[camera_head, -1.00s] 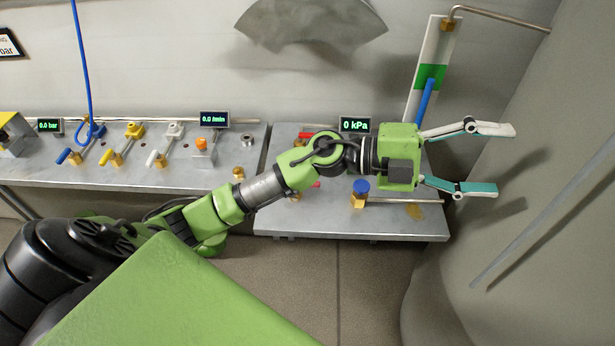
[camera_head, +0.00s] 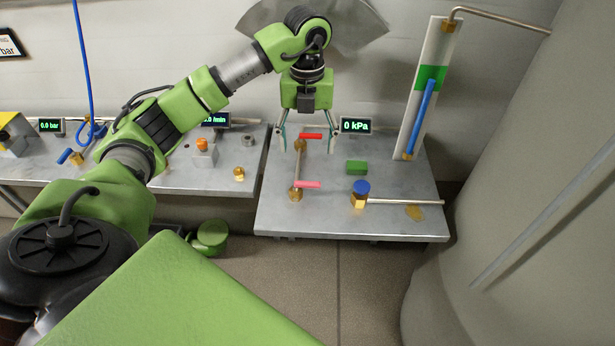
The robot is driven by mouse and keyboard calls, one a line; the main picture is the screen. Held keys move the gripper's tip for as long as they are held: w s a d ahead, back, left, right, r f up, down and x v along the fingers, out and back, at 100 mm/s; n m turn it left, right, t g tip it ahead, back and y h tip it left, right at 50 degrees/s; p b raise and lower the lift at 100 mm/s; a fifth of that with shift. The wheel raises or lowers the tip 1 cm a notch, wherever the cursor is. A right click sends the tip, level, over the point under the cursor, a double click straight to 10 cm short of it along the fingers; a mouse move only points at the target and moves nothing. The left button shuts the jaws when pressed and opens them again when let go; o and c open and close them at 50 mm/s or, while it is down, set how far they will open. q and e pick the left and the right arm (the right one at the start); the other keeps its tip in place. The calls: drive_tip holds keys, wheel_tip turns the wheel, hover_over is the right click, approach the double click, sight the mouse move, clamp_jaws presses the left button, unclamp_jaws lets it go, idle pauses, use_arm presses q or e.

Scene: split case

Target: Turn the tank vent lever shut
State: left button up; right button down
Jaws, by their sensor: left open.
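Two red-handled levers sit on brass valves on the right bench (camera_head: 400,222). The farther one (camera_head: 312,136) and the nearer, pinker one (camera_head: 308,184) are joined by a short pipe (camera_head: 300,166); both handles point right. No label shows which is the tank vent lever. My left gripper (camera_head: 306,148) points down at the farther lever, open, with one fingertip on each side of its handle in the picture. I cannot tell whether it touches the handle. My right gripper is not in view.
A display reading 0 kPa (camera_head: 356,125), a green block (camera_head: 357,167) and a blue-knobbed valve (camera_head: 361,188) stand right of the levers. A sight gauge (camera_head: 424,90) is at the back. My left arm passes over the left bench (camera_head: 215,183). A large tank (camera_head: 540,200) bounds the right.

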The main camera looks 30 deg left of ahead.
sight(307, 182)
use_arm(q)
wheel_tip(307, 182, down, 12)
drive_tip(key=shift+f+p, duration=0.2)
drive_tip(key=shift+p, duration=0.9)
drive_tip(key=c, duration=1.1)
